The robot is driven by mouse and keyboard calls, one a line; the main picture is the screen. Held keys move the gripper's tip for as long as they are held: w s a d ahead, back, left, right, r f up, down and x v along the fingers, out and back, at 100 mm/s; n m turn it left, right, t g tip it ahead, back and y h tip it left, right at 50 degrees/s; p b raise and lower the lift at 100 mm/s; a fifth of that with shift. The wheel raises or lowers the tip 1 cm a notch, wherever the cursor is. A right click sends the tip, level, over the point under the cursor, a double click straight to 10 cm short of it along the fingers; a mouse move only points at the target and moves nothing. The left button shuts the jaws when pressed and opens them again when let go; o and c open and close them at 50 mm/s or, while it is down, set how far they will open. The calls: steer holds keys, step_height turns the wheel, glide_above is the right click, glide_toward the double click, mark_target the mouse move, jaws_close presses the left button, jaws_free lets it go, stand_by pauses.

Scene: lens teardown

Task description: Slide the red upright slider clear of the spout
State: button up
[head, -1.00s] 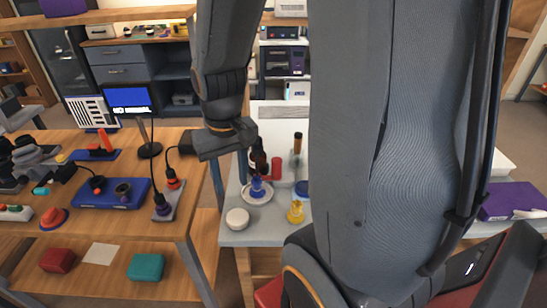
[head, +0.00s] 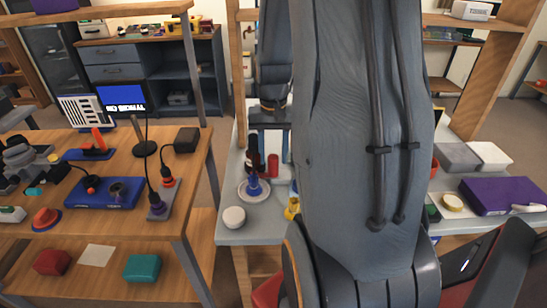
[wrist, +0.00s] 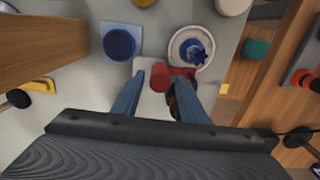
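A red upright piece (head: 273,165), probably the slider, stands on the grey counter; the wrist view shows it as a red cylinder (wrist: 160,76). A dark bottle-like thing with red (head: 254,163) stands close left of it, and in the wrist view it is partly behind my right-hand finger. My gripper (head: 268,148) is above the counter, pointing down. In the wrist view its two blue-grey fingers (wrist: 161,82) are apart, with the red cylinder showing between their tips. I cannot tell whether they touch it. I cannot make out a spout for certain.
A white plate (head: 243,194) with a blue piece (head: 254,184) is close by, with a white round lid (head: 234,217) in front. The wrist view shows a blue disc (wrist: 119,44). Another red lever (head: 98,138) is on the left bench. My arm hides much of the counter.

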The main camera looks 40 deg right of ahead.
steer(key=shift+f, duration=0.8)
